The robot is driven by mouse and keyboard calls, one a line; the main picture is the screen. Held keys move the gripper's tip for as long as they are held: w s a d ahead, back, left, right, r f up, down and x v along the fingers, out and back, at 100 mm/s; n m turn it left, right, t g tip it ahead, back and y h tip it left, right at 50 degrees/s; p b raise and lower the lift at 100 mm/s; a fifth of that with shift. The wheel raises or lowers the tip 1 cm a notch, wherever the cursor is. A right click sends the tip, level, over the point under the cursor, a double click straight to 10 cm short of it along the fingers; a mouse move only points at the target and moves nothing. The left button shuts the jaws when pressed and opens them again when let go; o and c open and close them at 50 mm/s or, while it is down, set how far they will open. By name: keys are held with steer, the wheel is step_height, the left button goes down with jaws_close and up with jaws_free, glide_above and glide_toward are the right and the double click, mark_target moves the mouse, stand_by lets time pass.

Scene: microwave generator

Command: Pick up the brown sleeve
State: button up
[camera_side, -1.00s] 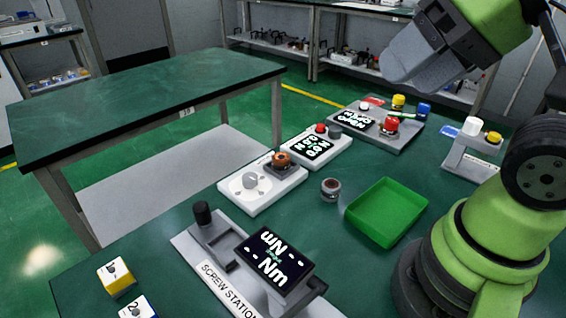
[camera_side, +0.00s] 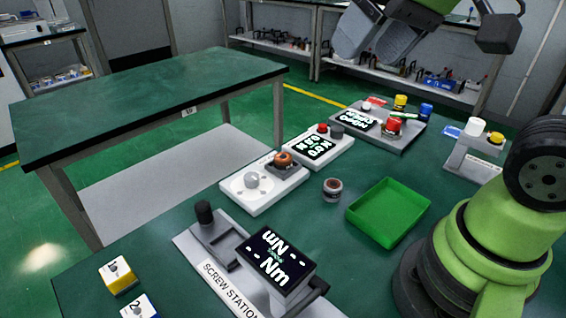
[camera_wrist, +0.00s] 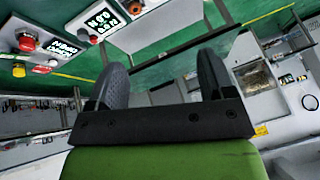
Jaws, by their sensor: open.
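My gripper (camera_side: 362,52) hangs high at the top of the side view, above and behind the workbench. Its two fingers are spread with nothing between them; they also show in the wrist view (camera_wrist: 162,66). A brown-orange ring-shaped piece (camera_side: 283,158) sits on a dark square holder on a white station. A small grey round piece with a reddish-brown top (camera_side: 332,187) stands on the green bench just left of the tray. I cannot tell for sure which of these is the brown sleeve. My gripper is far from both.
A green tray (camera_side: 420,207) lies right of the small round piece. The screw station (camera_side: 194,250) is in front. Stations with screens (camera_side: 317,146) and coloured buttons (camera_side: 394,124) stand behind. A second table (camera_side: 140,100) stands beyond.

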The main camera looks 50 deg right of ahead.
steer(key=w+d+f+n+g, duration=0.2)
steer(key=w+f, duration=0.1)
steer(key=w, duration=0.6)
steer(key=n+g+h, duration=0.2)
steer(key=n+g, duration=0.1)
steer(key=g, duration=0.1)
glide_above(284, 157)
step_height(284, 157, down, 20)
steer(key=shift+w+a, duration=0.1)
step_height(284, 157, down, 6)
steer(key=shift+r, duration=0.1)
steer(key=c, duration=1.3)
step_height(284, 157, up, 10)
